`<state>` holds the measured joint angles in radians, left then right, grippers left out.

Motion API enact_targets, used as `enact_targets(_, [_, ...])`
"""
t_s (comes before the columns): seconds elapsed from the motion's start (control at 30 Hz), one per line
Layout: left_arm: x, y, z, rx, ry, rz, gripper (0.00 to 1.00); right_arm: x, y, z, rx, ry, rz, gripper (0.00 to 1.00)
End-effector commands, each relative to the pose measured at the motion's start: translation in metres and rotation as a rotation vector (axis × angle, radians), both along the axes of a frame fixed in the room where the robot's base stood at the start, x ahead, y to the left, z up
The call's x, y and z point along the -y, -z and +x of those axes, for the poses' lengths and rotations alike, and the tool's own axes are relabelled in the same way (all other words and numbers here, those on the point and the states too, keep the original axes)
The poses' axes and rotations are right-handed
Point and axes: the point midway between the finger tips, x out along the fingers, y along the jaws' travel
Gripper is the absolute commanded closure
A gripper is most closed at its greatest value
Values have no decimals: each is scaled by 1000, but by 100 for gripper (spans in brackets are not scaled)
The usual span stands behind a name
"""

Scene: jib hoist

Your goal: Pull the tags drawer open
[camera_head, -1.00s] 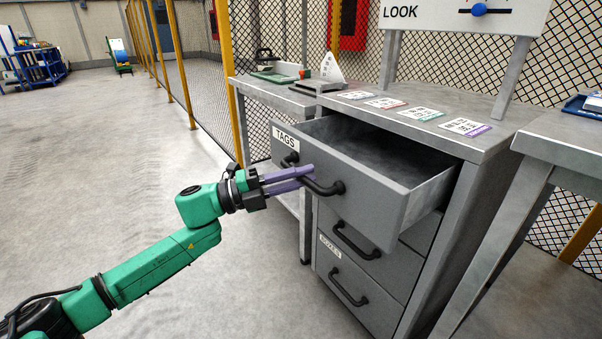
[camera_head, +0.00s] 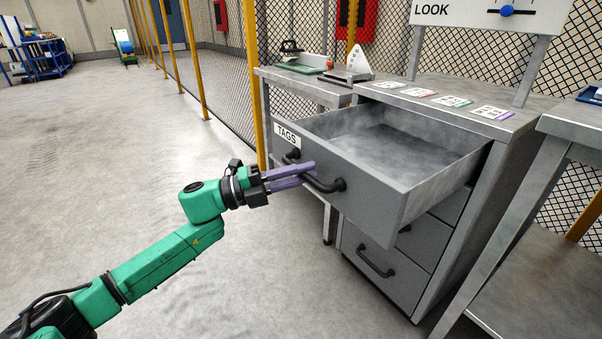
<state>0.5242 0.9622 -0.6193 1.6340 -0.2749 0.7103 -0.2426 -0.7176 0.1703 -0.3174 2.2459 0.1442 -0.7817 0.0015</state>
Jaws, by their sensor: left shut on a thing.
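The grey tags drawer (camera_head: 365,187) stands well out of the cabinet, and its inside shows as empty in the head view. A white TAGS label (camera_head: 287,136) is on the upper left of its front. My left gripper (camera_head: 308,174) has purple fingers and is shut on the drawer's black bar handle (camera_head: 326,184), near the handle's middle. The fingers come in from the left. My right gripper is not in view.
Lower drawers (camera_head: 385,270) sit shut under it. Several cards (camera_head: 453,101) lie on the cabinet top, below a LOOK board (camera_head: 470,12). A side table (camera_head: 560,130) stands close at the right.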

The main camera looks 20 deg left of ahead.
Motion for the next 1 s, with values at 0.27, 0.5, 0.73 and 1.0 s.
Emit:
enact_targets(0.27, [1, 1, -1, -2, 2, 2, 50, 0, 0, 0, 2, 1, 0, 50])
enact_targets(0.5, [0, 1, 0, 0, 1, 1, 50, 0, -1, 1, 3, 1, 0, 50])
enact_targets(0.73, [-13, 4, -6, -3, -2, 1, 50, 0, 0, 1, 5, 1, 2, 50])
enact_targets(1.0, [-69, 17, -36, -8, -3, 3, 50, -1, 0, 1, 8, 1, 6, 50])
